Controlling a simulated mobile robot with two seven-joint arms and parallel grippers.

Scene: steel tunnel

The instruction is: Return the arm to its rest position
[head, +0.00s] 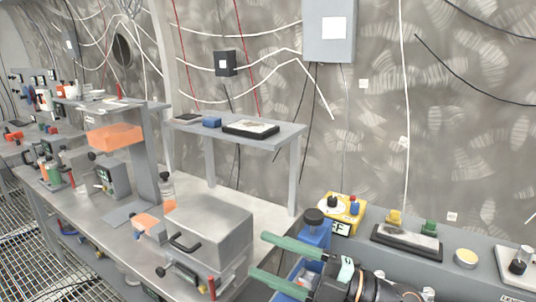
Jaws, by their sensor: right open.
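My right gripper (260,255) is at the bottom centre of the head view, with its dark wrist coming in from the lower right. Its two long green fingers point left and stand apart, with nothing held between them. The fingers are over a blue bin (287,272), which they partly hide. The dark-capped blue bottle (314,229) stands just behind the upper finger; I cannot tell whether they touch. My left gripper is not in view.
A grey metal box (212,228) with a black handle stands left of the fingers. A raised shelf (285,137) is behind.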

